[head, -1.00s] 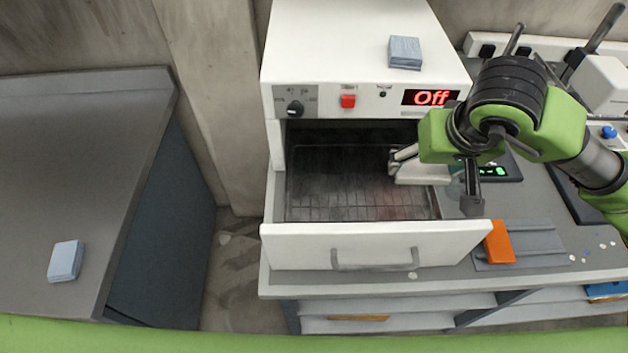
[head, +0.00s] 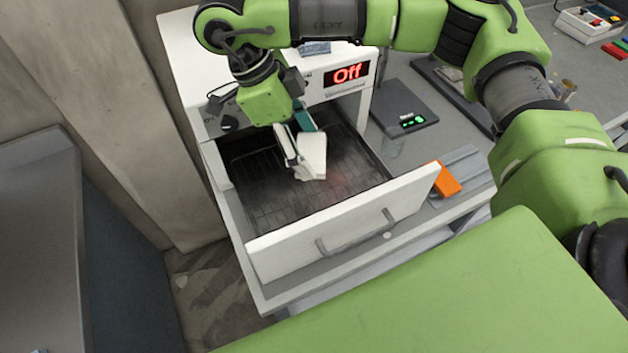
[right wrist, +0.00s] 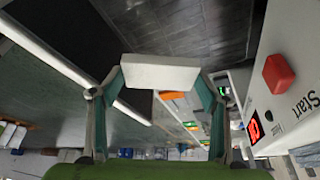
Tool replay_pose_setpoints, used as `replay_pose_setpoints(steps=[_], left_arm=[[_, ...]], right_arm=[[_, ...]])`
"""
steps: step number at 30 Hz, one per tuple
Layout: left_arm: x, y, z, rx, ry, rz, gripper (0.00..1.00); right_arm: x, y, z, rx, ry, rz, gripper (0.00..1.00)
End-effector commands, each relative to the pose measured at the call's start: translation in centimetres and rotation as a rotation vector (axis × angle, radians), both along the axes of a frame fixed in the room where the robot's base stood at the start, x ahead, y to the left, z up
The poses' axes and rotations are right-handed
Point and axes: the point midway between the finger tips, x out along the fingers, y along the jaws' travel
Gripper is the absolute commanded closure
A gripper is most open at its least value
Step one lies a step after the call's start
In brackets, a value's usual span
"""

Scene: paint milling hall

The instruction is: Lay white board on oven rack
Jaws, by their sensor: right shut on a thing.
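The white board (head: 313,158) is a small pale slab in the fingers of my right gripper (head: 301,147). It is tilted and sits over the open drawer of the oven. In the right wrist view the board (right wrist: 160,73) spans the two fingertips. The oven rack (head: 268,200) is a dark wire grid inside the drawer, partly hidden by the gripper and board. The head view does not clearly show how high the board is above the rack. My left gripper is not in view.
The white drawer front (head: 345,228) with its grey handle stands at the near side. The oven display (head: 346,74) reads Off. A dark scale (head: 404,107) and an orange block (head: 446,180) lie on the bench to the right. A red button (right wrist: 278,73) shows in the wrist view.

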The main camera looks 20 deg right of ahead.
Motion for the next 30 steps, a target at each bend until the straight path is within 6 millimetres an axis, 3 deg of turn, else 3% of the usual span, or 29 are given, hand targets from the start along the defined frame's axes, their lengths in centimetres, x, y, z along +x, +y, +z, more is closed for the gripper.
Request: replay_pose_setpoints(steps=[6,22,30], left_arm=[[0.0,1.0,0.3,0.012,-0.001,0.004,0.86],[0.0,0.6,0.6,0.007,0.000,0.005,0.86],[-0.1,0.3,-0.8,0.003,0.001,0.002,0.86]], right_arm=[[-0.1,1.4,0.9,0.004,0.005,-0.596,0.53],[-0.1,2.8,2.5,0.003,0.000,-1.857,0.53],[0.2,3.1,0.5,0.000,-0.007,-2.404,0.53]])
